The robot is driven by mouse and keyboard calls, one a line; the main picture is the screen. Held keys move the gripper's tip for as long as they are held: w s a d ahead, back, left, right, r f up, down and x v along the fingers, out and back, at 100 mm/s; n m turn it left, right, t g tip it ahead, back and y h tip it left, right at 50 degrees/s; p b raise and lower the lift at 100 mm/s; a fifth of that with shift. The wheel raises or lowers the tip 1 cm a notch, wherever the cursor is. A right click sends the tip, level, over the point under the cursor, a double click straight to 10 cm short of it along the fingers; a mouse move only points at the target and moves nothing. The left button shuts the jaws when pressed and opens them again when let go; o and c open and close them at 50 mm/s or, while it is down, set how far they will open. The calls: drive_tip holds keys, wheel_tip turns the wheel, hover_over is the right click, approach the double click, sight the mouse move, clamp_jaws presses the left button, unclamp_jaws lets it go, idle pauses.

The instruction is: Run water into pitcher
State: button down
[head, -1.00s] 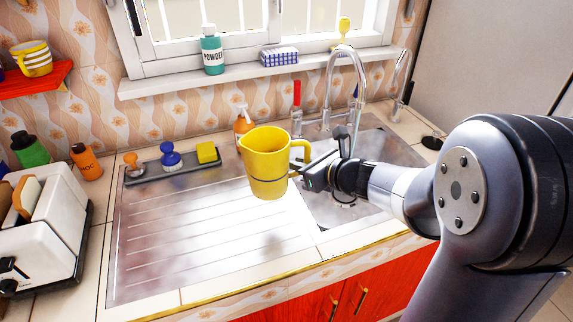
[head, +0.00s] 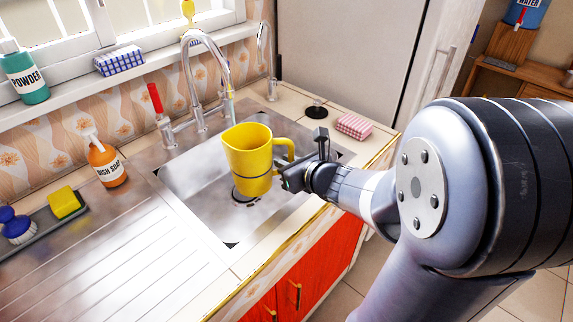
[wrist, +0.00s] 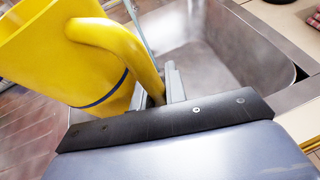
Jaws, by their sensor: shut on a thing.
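The yellow pitcher (head: 248,160) is upright and held above the sink basin (head: 199,204) in the head view. My gripper (head: 288,172) is shut on its handle, on the right side of the pitcher. In the wrist view the pitcher (wrist: 62,50) fills the upper left and its handle (wrist: 125,48) runs down between my fingers (wrist: 160,90). The curved chrome faucet (head: 228,75) stands behind and to the left of the pitcher. A red lever (head: 155,98) stands on the faucet base's left side. The inside bottom of the pitcher is hidden.
An orange dish soap bottle (head: 107,165) stands left of the basin. A yellow sponge (head: 66,204) sits in a tray further left. A second thin tap (head: 266,60) and a checked cloth (head: 354,126) are at the right. The ribbed drainboard (head: 130,270) is clear.

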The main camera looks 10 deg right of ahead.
drive_tip(key=w+a+f+b, duration=0.2)
drive_tip(key=w+f+b, duration=0.4)
drive_tip(key=w, duration=0.9)
drive_tip(key=shift+a+f, duration=0.25)
drive_tip(key=shift+f, duration=1.3)
drive_tip(key=shift+w+r, duration=0.1)
idle(1.1)
